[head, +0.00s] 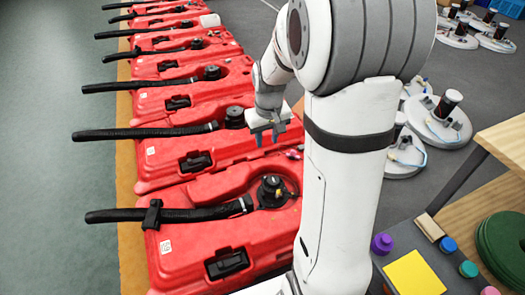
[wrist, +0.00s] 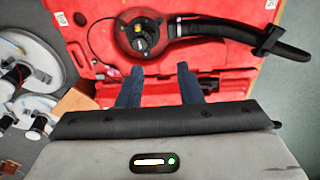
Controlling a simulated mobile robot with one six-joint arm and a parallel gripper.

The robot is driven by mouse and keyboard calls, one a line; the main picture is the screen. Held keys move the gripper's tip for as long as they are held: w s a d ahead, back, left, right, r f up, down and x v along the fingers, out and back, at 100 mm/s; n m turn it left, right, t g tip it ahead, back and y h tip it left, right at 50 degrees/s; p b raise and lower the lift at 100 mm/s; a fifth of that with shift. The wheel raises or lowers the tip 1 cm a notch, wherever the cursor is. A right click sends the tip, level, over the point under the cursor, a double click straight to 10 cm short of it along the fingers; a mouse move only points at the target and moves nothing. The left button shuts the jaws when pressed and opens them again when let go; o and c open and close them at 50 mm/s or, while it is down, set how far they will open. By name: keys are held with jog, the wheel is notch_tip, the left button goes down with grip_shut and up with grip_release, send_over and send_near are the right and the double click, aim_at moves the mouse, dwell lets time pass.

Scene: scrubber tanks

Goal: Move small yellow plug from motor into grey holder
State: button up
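The black round motor (head: 272,190) sits in a recess of the nearest red tank (head: 200,240); it also shows in the wrist view (wrist: 136,34). A small yellow spot on top of the motor, apparently the yellow plug (wrist: 140,43), shows in the wrist view. My gripper (head: 266,138) is above the tanks, apart from the motor. In the wrist view its two dark fingers (wrist: 158,70) are spread with nothing between them, and the motor lies beyond the fingertips. I cannot make out a grey holder with certainty in either view.
More red tanks with black hoses (head: 150,132) run in a row to the back. White round bases (head: 440,120) stand on the right. A wooden-topped table (head: 500,145) and a grey surface with a yellow square (head: 415,275) and coloured caps are at the right. The floor at left is clear.

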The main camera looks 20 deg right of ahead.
jog(key=w+d+f+b, duration=0.3)
jog(key=f, duration=0.6)
jog(key=w+d+f+b, duration=0.2)
jog(key=w+f+b, duration=0.15)
jog(key=f, duration=0.55)
jog(key=g+b, duration=0.1)
jog(key=b, duration=0.4)
send_over(279, 191)
notch_tip(279, 191, down, 15)
notch_tip(279, 191, down, 9)
jog(key=b, duration=0.5)
jog(key=shift+b, duration=0.3)
jog(key=shift+r, duration=0.1)
jog(key=shift+c, duration=0.4)
grip_shut()
jog(key=shift+r, duration=0.15)
jog(key=shift+r+p, duration=1.75)
jog(key=shift+r, duration=0.65)
